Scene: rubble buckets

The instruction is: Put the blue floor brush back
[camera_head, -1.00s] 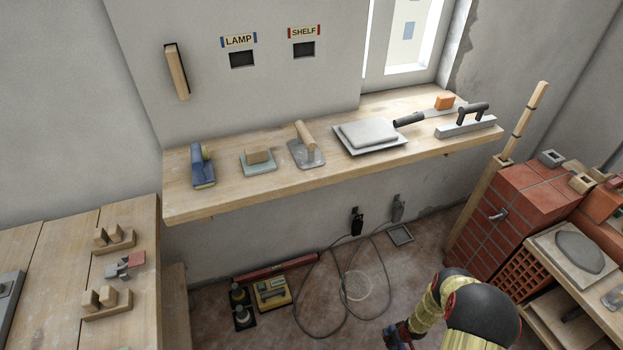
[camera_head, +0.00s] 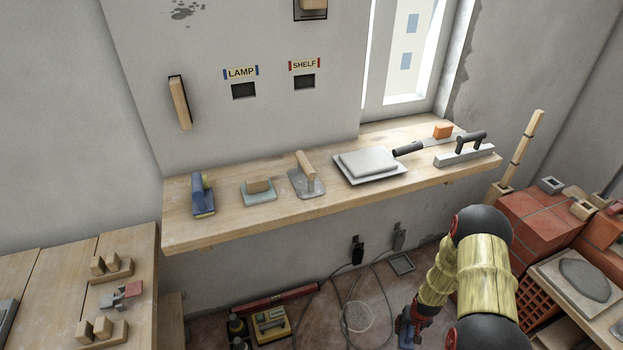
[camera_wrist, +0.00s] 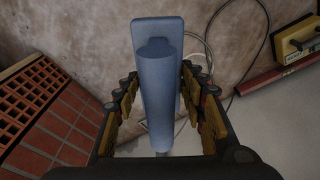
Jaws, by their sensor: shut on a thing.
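The blue floor brush (camera_wrist: 157,85) fills the middle of the wrist view, its rounded handle pointing toward the camera and its flat blue back behind it. My gripper (camera_wrist: 160,118) is shut on the handle, with a finger on each side. In the head view my gripper (camera_head: 413,322) is low at the bottom, below the shelf front, and a small blue part of the brush (camera_head: 404,333) shows beside it. The brush's underside is hidden. The wooden shelf (camera_head: 235,222) runs along the wall, above the gripper.
The shelf holds a blue float with a yellowish base (camera_head: 203,196), several trowels and floats, and an orange block (camera_head: 443,131). Red bricks (camera_head: 530,222) stand at right. A wooden bench (camera_head: 75,260) is at left. Cables (camera_head: 385,290) hang near the floor.

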